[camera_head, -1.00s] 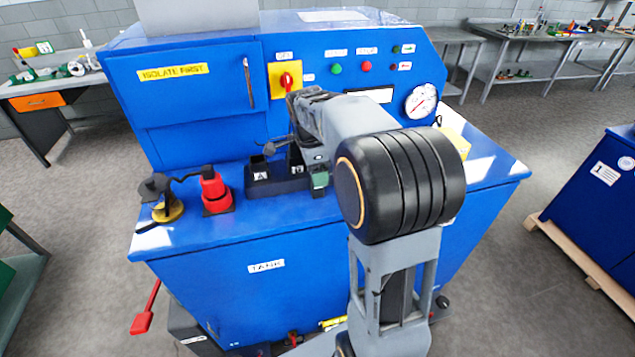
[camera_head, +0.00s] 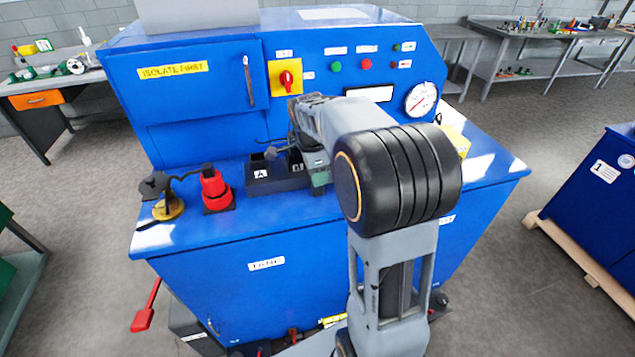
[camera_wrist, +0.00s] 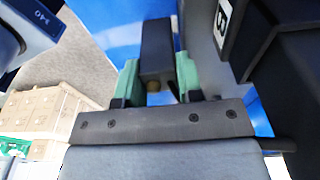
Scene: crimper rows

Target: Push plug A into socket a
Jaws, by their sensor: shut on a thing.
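My gripper (camera_wrist: 158,82) has green fingers in the wrist view, closed on both sides of a dark rectangular block (camera_wrist: 155,42), which I take to be plug A; no letter shows on it. A small brass-coloured part shows beside its lower end. In the head view my gripper (camera_head: 319,178) is mostly behind my arm, at the right end of a black holder (camera_head: 280,182) with a white label A. I cannot tell which fitting is socket a; no lowercase label is readable.
A red fitting (camera_head: 215,190) and a yellow fitting (camera_head: 168,208) with a black top stand left of the holder on the blue machine (camera_head: 210,265). In the wrist view, a dark body with a white label (camera_wrist: 222,20) is close on the right. The ledge's front strip is clear.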

